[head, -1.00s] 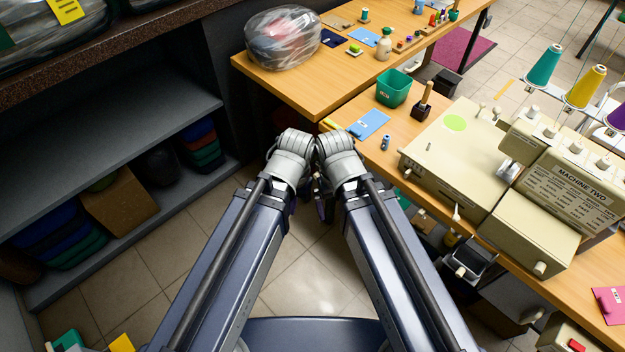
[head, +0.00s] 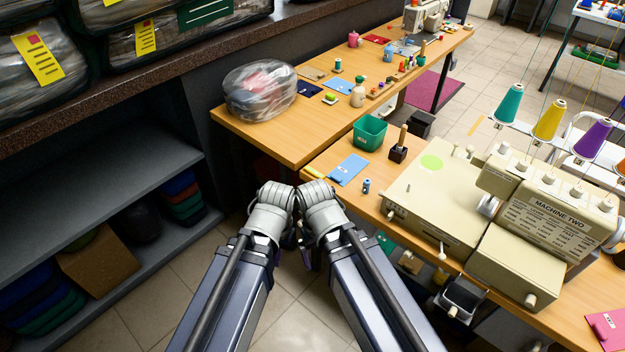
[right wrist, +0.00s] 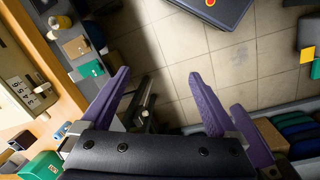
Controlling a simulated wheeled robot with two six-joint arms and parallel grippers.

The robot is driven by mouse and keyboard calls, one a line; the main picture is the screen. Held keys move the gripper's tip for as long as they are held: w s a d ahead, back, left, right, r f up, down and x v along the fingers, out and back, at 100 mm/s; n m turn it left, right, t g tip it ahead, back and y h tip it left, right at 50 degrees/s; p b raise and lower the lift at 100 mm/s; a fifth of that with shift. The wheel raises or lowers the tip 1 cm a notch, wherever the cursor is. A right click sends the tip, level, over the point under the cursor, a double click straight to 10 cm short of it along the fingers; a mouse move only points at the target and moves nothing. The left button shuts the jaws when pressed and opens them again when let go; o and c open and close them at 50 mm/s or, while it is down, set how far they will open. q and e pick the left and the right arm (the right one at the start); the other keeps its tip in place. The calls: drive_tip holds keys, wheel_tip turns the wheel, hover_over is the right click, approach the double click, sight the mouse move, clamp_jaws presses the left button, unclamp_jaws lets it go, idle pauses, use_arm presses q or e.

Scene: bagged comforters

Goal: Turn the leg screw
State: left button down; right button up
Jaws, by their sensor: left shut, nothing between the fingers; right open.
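My right gripper (right wrist: 158,76) is open in the right wrist view, its purple fingers spread over tiled floor, with nothing between the tips. A dark leg-like bar (right wrist: 141,108) with a pale knob-like end stands between the fingers, farther back; I cannot tell whether this is the leg with the screw. In the head view my two wrists are side by side at the table's near edge. My left gripper (head: 303,240) hangs below its wrist, shut and empty, mostly hidden. The leg screw is not clearly seen in the head view.
The wooden table (head: 320,120) holds a bagged bundle (head: 260,90), a green bin (head: 369,132), a blue card (head: 348,170) and a cream machine (head: 435,205). A grey shelf unit (head: 90,190) stands at the left. Tiled floor lies between.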

drive_tip(key=shift+m+t+y, duration=0.5)
drive_tip(key=shift+m+y, duration=0.1)
drive_tip(key=shift+y, duration=0.1)
drive_tip(key=w+f+b, duration=0.1)
drive_tip(key=f+b, duration=0.3)
drive_tip(key=w+f+b, duration=0.1)
drive_tip(key=f+b, duration=0.3)
drive_tip(key=w+f+b, duration=0.1)
drive_tip(key=f+b, duration=0.3)
drive_tip(key=shift+w+a+f, duration=0.25)
drive_tip(key=shift+a, duration=0.05)
drive_tip(key=c, duration=0.4)
drive_tip(key=m+t+y+b, duration=0.5)
drive_tip(key=m+t+b, duration=0.9)
drive_tip(key=b, duration=2.7)
approach(301, 223)
drive_tip(key=shift+w+a+f+m+g, duration=0.1)
drive_tip(key=shift+w+f+m+g, duration=0.3)
drive_tip(key=shift+w+f+m, duration=0.25)
drive_tip(key=b+x, duration=0.1)
drive_tip(key=x, duration=0.7)
drive_tip(key=shift+a+r+b, duration=0.1)
drive_tip(key=shift+r+b, duration=0.1)
drive_tip(key=shift+b, duration=0.1)
drive_tip(key=shift+c, duration=0.3)
clamp_jaws()
